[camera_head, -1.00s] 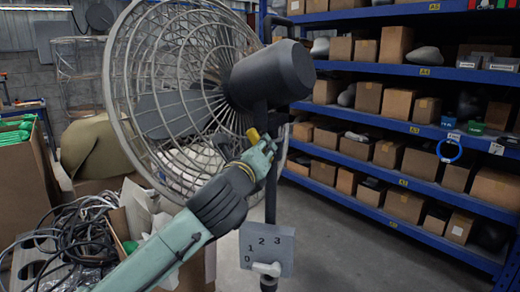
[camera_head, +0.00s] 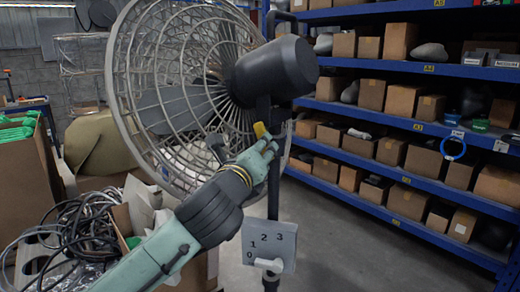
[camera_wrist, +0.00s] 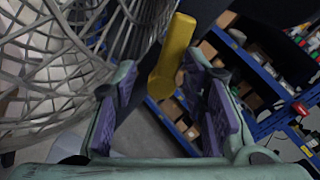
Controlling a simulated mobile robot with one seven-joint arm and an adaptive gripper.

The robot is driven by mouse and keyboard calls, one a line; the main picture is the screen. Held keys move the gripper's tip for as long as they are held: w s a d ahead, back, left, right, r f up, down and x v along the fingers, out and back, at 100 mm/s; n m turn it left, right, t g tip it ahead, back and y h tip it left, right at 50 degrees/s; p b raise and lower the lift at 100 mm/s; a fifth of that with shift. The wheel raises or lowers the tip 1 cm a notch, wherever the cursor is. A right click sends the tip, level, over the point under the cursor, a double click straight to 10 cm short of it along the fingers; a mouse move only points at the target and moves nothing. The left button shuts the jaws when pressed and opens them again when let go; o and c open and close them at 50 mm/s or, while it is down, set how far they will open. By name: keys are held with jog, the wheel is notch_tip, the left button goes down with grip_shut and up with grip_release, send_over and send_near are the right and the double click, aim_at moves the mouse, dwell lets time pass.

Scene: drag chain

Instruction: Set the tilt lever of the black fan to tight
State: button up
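The black fan (camera_head: 277,68) stands upright on a dark pole, its wire cage facing left. Its yellow tilt lever (camera_head: 262,130) sticks out below the motor housing. In the wrist view the lever (camera_wrist: 174,58) hangs down from the dark mount, its lower end bent toward the left. My gripper (camera_head: 266,150) is at the lever, just below the motor. In the wrist view my gripper (camera_wrist: 165,100) is open, with purple pads on both sides of the lever's lower end. A gap shows on each side. Whether a pad touches it is hard to tell.
The wire cage (camera_head: 170,90) is close to my gripper's left. Blue shelves (camera_head: 420,127) with cartons stand to the right. Cables (camera_head: 80,240) lie lower left.

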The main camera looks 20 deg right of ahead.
jog(key=v, duration=0.8)
jog(key=shift+s+a, duration=0.2)
jog(key=shift+s, duration=0.05)
dwell(0.4)
jog(key=shift+b, duration=0.3)
notch_tip(320, 180, up, 10)
dwell(0.5)
jog(key=shift+c, duration=0.4)
